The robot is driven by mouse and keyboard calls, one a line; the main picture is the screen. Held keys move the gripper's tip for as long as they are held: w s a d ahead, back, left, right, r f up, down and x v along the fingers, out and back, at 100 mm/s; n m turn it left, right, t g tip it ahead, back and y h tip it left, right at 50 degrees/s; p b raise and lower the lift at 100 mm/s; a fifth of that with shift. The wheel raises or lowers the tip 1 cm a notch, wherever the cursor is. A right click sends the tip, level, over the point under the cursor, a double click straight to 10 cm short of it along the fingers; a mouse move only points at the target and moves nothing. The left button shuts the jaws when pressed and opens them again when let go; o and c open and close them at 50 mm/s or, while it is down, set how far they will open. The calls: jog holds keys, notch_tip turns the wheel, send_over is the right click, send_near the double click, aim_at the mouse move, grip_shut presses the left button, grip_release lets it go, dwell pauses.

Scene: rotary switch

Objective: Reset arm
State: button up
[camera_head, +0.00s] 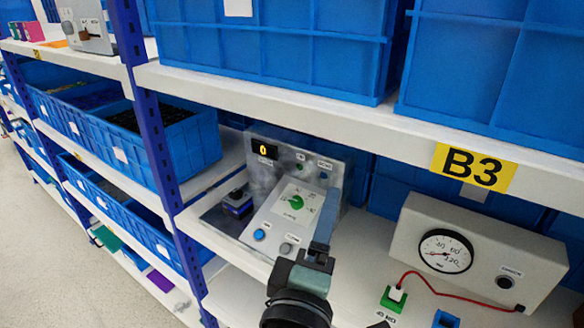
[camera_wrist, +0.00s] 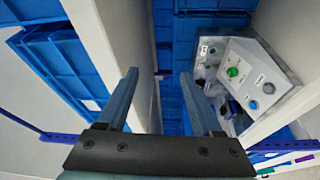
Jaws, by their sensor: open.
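The grey control box (camera_head: 262,212) stands on the middle shelf in the head view, its sloped face turned to the front. A green rotary knob (camera_head: 296,202) sits on a white plate there, with a blue button (camera_head: 259,234) and a grey button (camera_head: 286,248) below. My gripper (camera_head: 329,210) is in front of the box's right edge and hides part of it. In the wrist view, my gripper (camera_wrist: 159,82) is open with nothing between the fingers. The control box (camera_wrist: 268,62) and green knob (camera_wrist: 232,72) are right of the fingers, apart from them.
A gauge box (camera_head: 480,250) with a red cable stands to the right on the same shelf. The upper shelf edge (camera_head: 350,125) with its B3 label and a blue upright (camera_head: 150,130) bound the space. Blue crates (camera_head: 270,45) fill the shelf above.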

jog(key=s+a+r+m+t+y, duration=0.1)
jog(key=s+r+m+t, duration=0.2)
jog(key=r, duration=0.6)
jog(key=s+a+r+m+t+y+b, duration=0.1)
jog(key=r+m, duration=0.4)
jog(key=r, duration=0.5)
jog(key=s+a+r+m+t+y, duration=0.2)
jog(key=s+r+m+t, duration=0.3)
jog(key=r, duration=0.5)
jog(key=shift+s+a+r+y, duration=0.2)
jog(key=shift+s+y, duration=0.15)
jog(key=shift+y, duration=0.25)
jog(key=shift+f+b, duration=0.1)
jog(key=shift+b, duration=0.2)
